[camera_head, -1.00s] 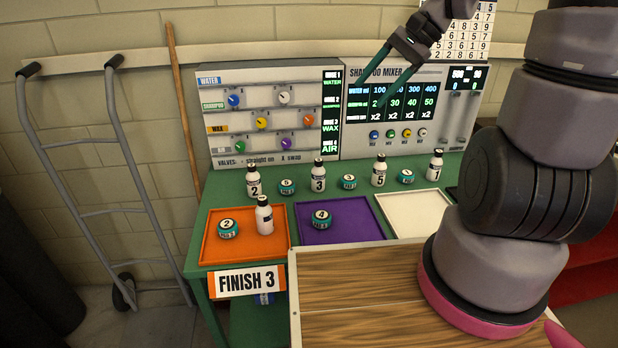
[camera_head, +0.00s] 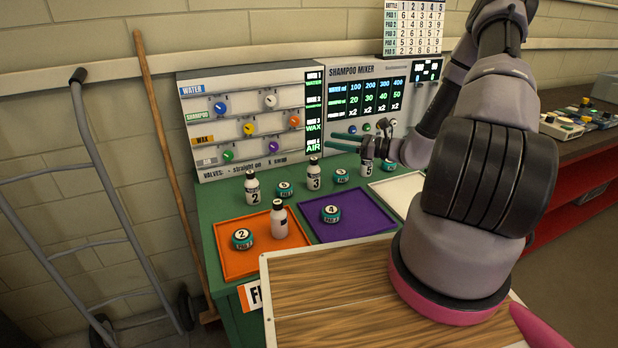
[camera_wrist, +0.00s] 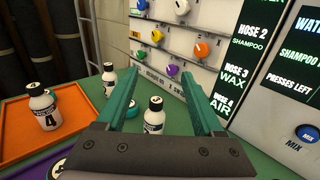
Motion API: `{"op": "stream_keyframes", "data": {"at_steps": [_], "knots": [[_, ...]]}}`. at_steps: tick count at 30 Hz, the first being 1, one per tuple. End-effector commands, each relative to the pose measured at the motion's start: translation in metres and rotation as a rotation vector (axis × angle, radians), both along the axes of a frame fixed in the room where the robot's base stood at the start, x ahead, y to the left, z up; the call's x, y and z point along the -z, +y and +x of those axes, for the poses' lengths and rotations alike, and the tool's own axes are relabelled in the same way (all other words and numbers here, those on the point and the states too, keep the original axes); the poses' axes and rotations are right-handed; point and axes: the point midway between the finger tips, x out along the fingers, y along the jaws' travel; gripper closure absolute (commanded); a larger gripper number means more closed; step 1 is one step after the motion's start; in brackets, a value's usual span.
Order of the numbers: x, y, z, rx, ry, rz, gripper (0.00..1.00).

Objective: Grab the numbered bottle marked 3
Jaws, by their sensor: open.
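The bottle marked 3 (camera_head: 314,177) is white with a black cap. It stands upright at the back of the green bench, below the mixer panel. The open fingers also show in the wrist view (camera_wrist: 160,75), apart from the bottle.
Bottle 2 (camera_head: 253,190) stands to the left, bottle 5 (camera_head: 367,170) to the right, partly behind my arm. Bottle 4 (camera_wrist: 42,108) and a tin (camera_head: 242,238) are on the orange tray (camera_head: 230,263). More teal tins (camera_head: 341,176) stand between the bottles. The mixer panel (camera_head: 250,120) rises behind.

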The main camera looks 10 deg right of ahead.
Motion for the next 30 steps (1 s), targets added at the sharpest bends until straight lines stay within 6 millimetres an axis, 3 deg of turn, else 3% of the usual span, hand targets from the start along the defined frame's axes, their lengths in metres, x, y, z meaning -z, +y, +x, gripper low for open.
{"op": "stream_keyframes", "data": {"at_steps": [14,22,30], "knots": [[0.081,-0.001,0.001,0.008,0.004,0.007,0.31],[0.081,0.016,0.011,0.006,0.003,0.007,0.31],[0.081,0.053,0.035,0.005,0.003,0.007,0.31]]}}
